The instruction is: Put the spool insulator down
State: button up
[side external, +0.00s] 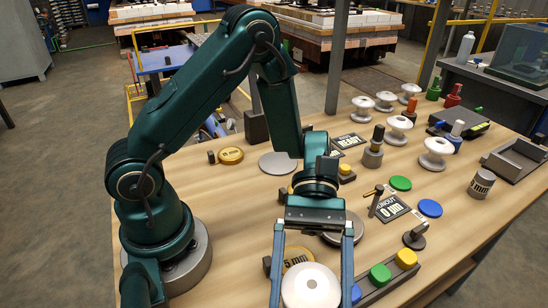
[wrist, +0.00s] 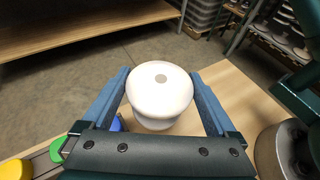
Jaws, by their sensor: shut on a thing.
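A white spool insulator (side external: 311,286) with a small grey centre is between the two blue fingers of my gripper (side external: 311,296), at the front edge of the side view. In the wrist view the spool (wrist: 160,90) stands upright between the fingers of my gripper (wrist: 158,74), which is shut on it. Its lower flange is partly hidden by my gripper body. I cannot tell whether its underside touches the table.
Several other white spools (side external: 437,153) stand at the back right of the wooden table (side external: 235,195). Close to my gripper are a round grey plate (side external: 343,238), a yellow "5 mm" disc (side external: 299,255), and a rail of coloured buttons (side external: 380,274). A grey post (side external: 372,158) stands farther back.

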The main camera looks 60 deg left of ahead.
jog(key=shift+s+d+f, duration=0.15)
jog(key=shift+d+f, duration=0.15)
jog(key=shift+f, duration=1.85)
jog(key=o, duration=1.5)
jog(key=shift+f, duration=0.15)
